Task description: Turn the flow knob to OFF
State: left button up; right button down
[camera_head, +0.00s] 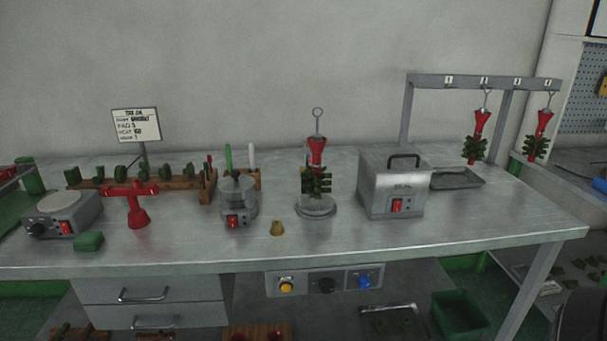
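A grey control panel (306,290) is fixed under the front edge of the steel table. It carries a yellow knob or button (286,287), a black knob (326,286) and a blue knob (364,282). Their labels are too small to read, so I cannot tell which is the flow knob or where it points. Another black knob (38,229) is on the front of the grey hot-plate-like device (62,214) at the left of the table. Neither of my grippers shows in this view.
On the steel table (400,238) stand a small pot (238,200), a red-and-green wax tree on a round stand (317,208), and a steel box (394,190) with a red switch. Drawers (150,292) lie left of the panel. A green bin (458,312) stands below right.

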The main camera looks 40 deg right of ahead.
aim_at(363, 282)
jog(key=z, duration=1.3)
